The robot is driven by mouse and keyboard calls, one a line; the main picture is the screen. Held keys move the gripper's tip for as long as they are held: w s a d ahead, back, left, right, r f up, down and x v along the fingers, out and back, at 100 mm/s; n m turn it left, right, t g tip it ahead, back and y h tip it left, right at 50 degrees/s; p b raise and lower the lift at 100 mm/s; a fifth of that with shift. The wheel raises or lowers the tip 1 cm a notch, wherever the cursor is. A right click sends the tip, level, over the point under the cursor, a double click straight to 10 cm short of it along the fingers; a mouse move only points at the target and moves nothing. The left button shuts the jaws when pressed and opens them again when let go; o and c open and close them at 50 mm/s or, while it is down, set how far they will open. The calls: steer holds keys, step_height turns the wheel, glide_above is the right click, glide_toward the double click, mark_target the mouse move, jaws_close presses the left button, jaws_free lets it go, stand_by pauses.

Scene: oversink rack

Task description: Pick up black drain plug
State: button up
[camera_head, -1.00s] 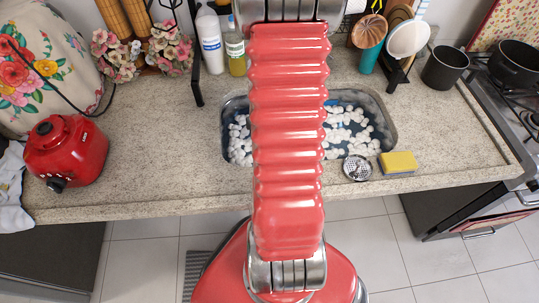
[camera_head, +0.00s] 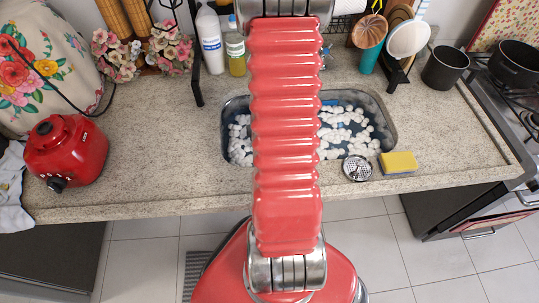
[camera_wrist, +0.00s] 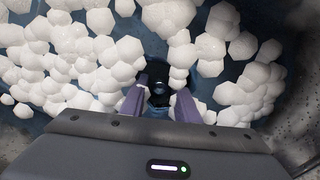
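In the wrist view the black drain plug (camera_wrist: 158,88) shows as a dark round shape on the blue sink floor, ringed by white foam balls. My gripper (camera_wrist: 160,95) is open, with one purple finger on each side of the plug in the picture. I cannot tell whether the fingers touch it or how far above it they are. In the head view my red arm covers the left middle of the sink (camera_head: 388,118), and the gripper and plug are hidden.
White foam balls (camera_head: 340,135) fill much of the sink. A perforated metal disc (camera_head: 357,168) and a yellow sponge (camera_head: 398,163) lie by its front edge. Bottles (camera_head: 210,42) stand behind the sink. A red blender base (camera_head: 66,152) stands left; the counter between is clear.

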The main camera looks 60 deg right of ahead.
jaws_close()
steer(key=shift+r, duration=0.15)
step_height(320, 180, up, 28)
stand_by(0.9)
stand_by(0.5)
